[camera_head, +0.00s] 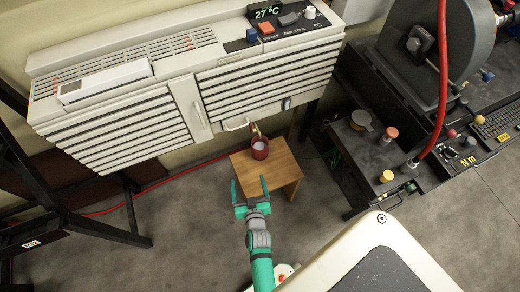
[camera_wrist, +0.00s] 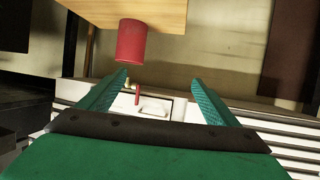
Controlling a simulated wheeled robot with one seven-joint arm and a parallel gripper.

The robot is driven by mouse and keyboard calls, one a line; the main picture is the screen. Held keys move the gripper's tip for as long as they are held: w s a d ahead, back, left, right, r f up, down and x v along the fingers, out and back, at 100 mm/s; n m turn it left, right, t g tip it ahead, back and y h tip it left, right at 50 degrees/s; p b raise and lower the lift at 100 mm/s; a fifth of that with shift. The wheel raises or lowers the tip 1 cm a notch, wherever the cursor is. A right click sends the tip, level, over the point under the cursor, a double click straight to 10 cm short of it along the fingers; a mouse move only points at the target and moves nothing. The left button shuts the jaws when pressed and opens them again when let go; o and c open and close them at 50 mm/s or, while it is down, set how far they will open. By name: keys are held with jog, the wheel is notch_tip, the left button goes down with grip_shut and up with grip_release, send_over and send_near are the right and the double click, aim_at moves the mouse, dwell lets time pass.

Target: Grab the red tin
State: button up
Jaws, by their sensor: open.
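The red tin (camera_head: 260,151) stands upright near the back of a small wooden table (camera_head: 282,172) in the head view. Its top looks pale inside. The wrist view shows the red tin (camera_wrist: 131,42) upside down, with the wooden table top (camera_wrist: 165,12) above it. My green gripper (camera_head: 249,182) is open and empty, at the front left of the table, short of the tin. In the wrist view my gripper (camera_wrist: 160,78) has its fingers wide apart. The tin lies beyond the fingertips, nearer the left finger, and not between them.
A white slatted heater unit (camera_head: 270,85) stands behind the table, with a small drawer or tray (camera_head: 235,124) and a brass-coloured piece close to the tin. A dark bench (camera_head: 370,148) with knobs stands right. A red hose (camera_head: 442,80) hangs there. Floor left of the table is mostly clear.

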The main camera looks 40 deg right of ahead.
jog(key=w+d+f+m+h, duration=0.1)
jog(key=w+d, duration=0.2)
jog(key=d, duration=0.3)
jog(key=w+d+f, duration=0.1)
jog(key=w+d, duration=0.2)
jog(key=d, duration=0.2)
jog(key=g, duration=0.1)
send_over(260, 144)
jog(key=s+a, duration=0.2)
jog(key=s, duration=0.1)
jog(key=shift+w+a+f, duration=0.1)
jog(key=shift+a+f, duration=0.05)
jog(key=shift+f, duration=2)
jog(key=c, duration=1.5)
jog(key=shift+o, duration=0.2)
jog(key=shift+r, duration=0.35)
